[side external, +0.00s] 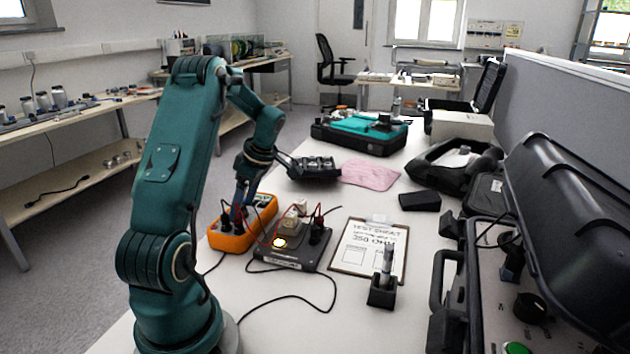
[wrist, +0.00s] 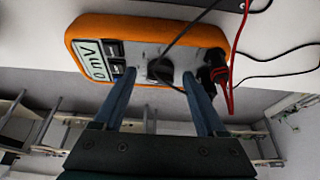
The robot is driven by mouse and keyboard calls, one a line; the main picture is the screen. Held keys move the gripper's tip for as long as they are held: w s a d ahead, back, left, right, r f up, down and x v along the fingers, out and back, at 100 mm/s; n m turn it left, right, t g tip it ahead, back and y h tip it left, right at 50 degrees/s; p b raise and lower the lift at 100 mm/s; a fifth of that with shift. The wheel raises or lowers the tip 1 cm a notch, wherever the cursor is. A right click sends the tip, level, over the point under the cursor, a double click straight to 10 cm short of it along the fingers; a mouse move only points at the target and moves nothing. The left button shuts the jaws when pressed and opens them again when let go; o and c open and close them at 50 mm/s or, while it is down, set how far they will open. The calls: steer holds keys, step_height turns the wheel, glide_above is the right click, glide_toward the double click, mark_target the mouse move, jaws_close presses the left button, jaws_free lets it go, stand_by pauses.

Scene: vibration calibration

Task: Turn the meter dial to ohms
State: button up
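The orange meter (side external: 231,242) lies on the white table in the side view, partly hidden by my arm. In the wrist view the meter (wrist: 205,34) fills the top, with its display (wrist: 92,60) reading what looks like "0 mV", turned in the picture. The dark round dial (wrist: 160,70) is on its grey face. My gripper (wrist: 159,76) is open, with one blue finger on each side of the dial and a gap showing on both sides. In the side view my gripper (side external: 240,210) points down at the meter. The dial's exact setting is not readable.
A dark box (side external: 290,258) with a lit yellow lamp stands right of the meter, with red and black leads between. A clipboard (side external: 345,262) and a pen holder (side external: 382,292) are further right. An open black case (side external: 490,290) stands at the right edge.

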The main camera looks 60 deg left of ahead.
steer(key=shift+v, duration=2.6)
